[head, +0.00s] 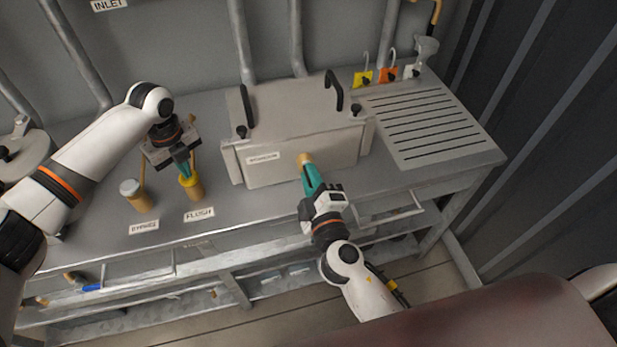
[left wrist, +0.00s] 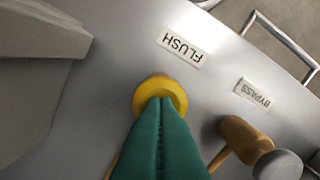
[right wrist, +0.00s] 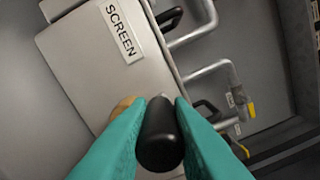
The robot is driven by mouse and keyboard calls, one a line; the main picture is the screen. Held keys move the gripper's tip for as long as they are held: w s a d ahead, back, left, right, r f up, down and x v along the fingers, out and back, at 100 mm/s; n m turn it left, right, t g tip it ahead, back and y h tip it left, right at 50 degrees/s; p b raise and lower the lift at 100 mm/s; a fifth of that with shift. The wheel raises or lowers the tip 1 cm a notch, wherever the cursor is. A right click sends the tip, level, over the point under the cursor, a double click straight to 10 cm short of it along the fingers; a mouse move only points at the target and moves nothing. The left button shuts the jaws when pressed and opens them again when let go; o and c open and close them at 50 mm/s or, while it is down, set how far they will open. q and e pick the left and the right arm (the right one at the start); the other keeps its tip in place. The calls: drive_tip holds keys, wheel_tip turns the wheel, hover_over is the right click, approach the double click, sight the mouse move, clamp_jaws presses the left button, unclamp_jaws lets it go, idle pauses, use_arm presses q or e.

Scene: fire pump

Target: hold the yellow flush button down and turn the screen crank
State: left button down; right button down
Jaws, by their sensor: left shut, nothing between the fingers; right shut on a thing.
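The yellow flush button (head: 187,181) sits on a tan stem beside the FLUSH label (head: 199,214). My left gripper (head: 184,174) is shut and empty, pointing down with its tips on the button. The left wrist view shows the tips against the yellow cap (left wrist: 178,88); how far it is pressed I cannot tell. My right gripper (head: 308,172) is at the front of the grey screen box (head: 262,172). It is shut on the black crank handle (right wrist: 160,138). The tan crank hub (head: 304,158) is partly hidden behind the fingers and handle in the right wrist view.
A grey-topped bypass knob (head: 131,187) stands left of the flush button. Black handles (head: 334,92) rise from the box lid. A slotted drain plate (head: 432,125) is clear. A rail (head: 392,213) runs along the front.

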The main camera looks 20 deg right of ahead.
use_arm(q)
drive_tip(key=shift+f, duration=0.1)
use_arm(e)
drive_tip(key=shift+d, duration=0.1)
idle(0.3)
drive_tip(key=c, duration=1.3)
unclamp_jaws()
drive_tip(key=s, duration=1.2)
use_arm(q)
wheel_tip(320, 180, up, 7)
drive_tip(key=p, duration=0.7)
use_arm(e)
wheel_tip(320, 180, up, 7)
